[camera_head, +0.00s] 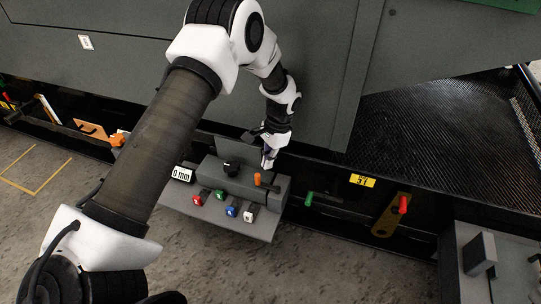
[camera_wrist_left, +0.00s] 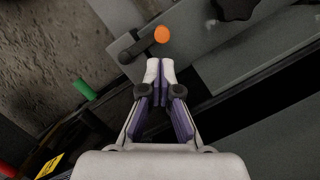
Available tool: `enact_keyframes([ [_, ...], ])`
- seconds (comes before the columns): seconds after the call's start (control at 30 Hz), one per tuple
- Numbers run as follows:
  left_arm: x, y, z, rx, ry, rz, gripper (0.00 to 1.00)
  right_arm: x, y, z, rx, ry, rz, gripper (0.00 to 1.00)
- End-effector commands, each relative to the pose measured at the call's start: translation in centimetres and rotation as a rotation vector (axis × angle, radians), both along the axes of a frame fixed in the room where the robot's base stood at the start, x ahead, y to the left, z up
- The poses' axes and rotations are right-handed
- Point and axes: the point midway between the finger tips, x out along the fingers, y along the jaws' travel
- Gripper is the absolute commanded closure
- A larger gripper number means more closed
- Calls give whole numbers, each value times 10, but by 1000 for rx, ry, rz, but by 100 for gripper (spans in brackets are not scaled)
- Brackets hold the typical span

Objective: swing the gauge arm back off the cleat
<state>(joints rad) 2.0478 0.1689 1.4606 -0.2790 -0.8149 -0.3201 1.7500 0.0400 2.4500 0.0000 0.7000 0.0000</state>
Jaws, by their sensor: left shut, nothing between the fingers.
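A grey gauge unit (camera_head: 238,184) sits on a ledge at the base of the dark machine wall. A short dark arm with an orange knob (camera_head: 257,179) is on its right side; it appears to be the gauge arm. I cannot make out the cleat with certainty. My left gripper (camera_head: 268,163) is shut and empty, close above the unit and apart from the knob; its closed tips also show in the wrist view (camera_wrist_left: 159,68). My right gripper is out of view.
A "0 mm" display (camera_head: 182,174), a black knob (camera_head: 231,168) and several coloured blocks, including a red one (camera_head: 198,200), are on the unit. A green handle (camera_head: 309,198) and a brass lever with red grip (camera_head: 390,214) stand to its right. Floor in front is clear.

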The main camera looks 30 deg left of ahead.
Motion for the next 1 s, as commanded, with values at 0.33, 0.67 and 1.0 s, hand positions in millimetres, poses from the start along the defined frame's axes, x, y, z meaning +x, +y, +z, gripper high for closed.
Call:
enact_keyframes([
  [0.33,-8,3,-36,0,-1,2,100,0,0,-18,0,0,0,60],
  [0.67,-8,3,-35,0,-1,4,100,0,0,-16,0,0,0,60],
  [1.0,-11,4,-34,0,1,55,100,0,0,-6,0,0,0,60],
])
